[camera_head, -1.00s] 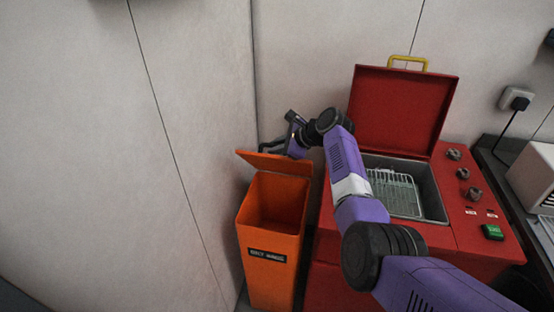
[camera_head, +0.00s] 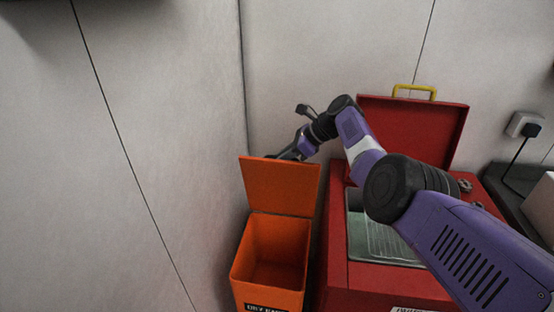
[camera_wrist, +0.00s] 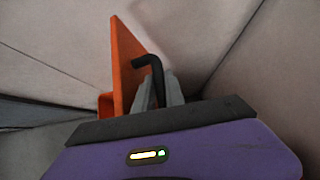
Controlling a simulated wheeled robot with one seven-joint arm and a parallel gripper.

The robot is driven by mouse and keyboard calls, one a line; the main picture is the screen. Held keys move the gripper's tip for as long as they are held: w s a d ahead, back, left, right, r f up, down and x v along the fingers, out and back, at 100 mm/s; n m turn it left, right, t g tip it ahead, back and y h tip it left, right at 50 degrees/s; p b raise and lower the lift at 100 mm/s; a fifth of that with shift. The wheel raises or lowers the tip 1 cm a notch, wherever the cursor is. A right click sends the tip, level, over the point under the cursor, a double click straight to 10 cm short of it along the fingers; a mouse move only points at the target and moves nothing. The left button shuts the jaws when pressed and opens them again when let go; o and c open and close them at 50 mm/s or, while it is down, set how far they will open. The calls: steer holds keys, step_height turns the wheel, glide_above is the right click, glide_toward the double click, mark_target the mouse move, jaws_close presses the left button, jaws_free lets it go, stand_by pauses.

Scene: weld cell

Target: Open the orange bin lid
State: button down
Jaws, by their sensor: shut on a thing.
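The orange bin (camera_head: 270,262) stands against the wall, left of the red machine. Its lid (camera_head: 279,187) is raised, close to upright at the back of the bin, and the inside of the bin shows. My gripper (camera_head: 290,156) is behind the top edge of the lid. In the wrist view, my gripper (camera_wrist: 158,92) is shut on a black bent handle (camera_wrist: 152,66) beside the orange lid (camera_wrist: 124,62). The fingertips are partly hidden behind the lid in the head view.
The red machine (camera_head: 337,262) stands close to the bin's right side, with its own lid (camera_head: 412,128) up and a wire basket (camera_head: 388,242) inside. Walls stand close behind the bin and to its left. A plug socket (camera_head: 524,124) is on the back wall.

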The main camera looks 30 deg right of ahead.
steer(key=shift+f, duration=0.2)
steer(key=c, duration=1.7)
jaws_free()
steer(key=shift+r, duration=0.15)
